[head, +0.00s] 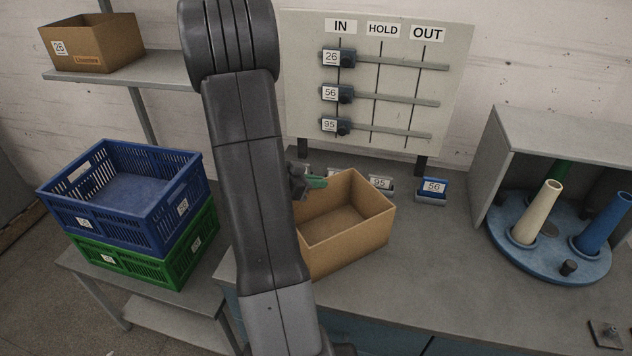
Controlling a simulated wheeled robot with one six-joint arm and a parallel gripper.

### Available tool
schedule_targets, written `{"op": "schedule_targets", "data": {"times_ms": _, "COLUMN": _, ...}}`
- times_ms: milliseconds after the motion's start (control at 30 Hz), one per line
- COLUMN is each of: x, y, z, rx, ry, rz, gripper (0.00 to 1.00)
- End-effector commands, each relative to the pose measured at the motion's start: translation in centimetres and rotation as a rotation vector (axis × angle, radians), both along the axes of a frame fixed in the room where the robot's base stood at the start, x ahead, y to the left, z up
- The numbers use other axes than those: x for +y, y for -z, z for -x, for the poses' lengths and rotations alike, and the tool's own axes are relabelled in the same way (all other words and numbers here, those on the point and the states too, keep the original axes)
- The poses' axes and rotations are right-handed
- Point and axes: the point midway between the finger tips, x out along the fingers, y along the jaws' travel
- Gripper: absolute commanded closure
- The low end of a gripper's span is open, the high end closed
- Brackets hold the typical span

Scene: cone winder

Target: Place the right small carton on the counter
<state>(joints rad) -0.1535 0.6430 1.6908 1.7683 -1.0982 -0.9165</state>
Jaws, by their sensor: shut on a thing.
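An open, empty brown small carton (350,243) is at the counter's (420,275) left part, its left side hidden behind my arm. My gripper (314,182), with a green fingertip showing, is shut on the carton's far left rim. The carton looks upright and turned at an angle. I cannot tell whether its base touches the counter or hangs just above it. Another brown carton (108,48), labelled 26, stands on the wall shelf (120,75) at upper left.
A blue crate (170,214) sits on a green crate (198,240) at left. Behind the carton are small label blocks, one blue marked 56 (432,190), and the IN/HOLD/OUT board (400,75). A round blue stand (545,262) with cones is at right. The counter between is clear.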

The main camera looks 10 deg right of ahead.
Motion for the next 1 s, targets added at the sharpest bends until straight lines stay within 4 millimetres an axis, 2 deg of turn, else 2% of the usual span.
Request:
{"op": "schedule_targets", "data": {"times_ms": 200, "x": 0.0, "y": 0.2, "z": 0.0, "rx": 0.001, "ry": 0.0, "rz": 0.0, "gripper": 1.0}}
{"op": "schedule_targets", "data": {"times_ms": 300, "x": 0.0, "y": 0.2, "z": 0.0, "rx": 0.0, "ry": 0.0, "rz": 0.0, "gripper": 0.77}}
{"op": "schedule_targets", "data": {"times_ms": 333, "x": 0.0, "y": 0.2, "z": 0.0, "rx": 0.0, "ry": 0.0, "rz": 0.0, "gripper": 0.73}}
{"op": "schedule_targets", "data": {"times_ms": 667, "x": 0.0, "y": -0.1, "z": 0.0, "rx": -0.001, "ry": 0.0, "rz": 0.0, "gripper": 0.73}}
{"op": "schedule_targets", "data": {"times_ms": 833, "x": 1.9, "y": -1.0, "z": 0.7, "rx": -0.003, "ry": -0.004, "rz": -0.001, "gripper": 0.73}}
{"op": "schedule_targets", "data": {"times_ms": 1000, "x": 5.1, "y": -2.6, "z": 1.9, "rx": -0.004, "ry": -0.006, "rz": -0.001, "gripper": 0.73}}
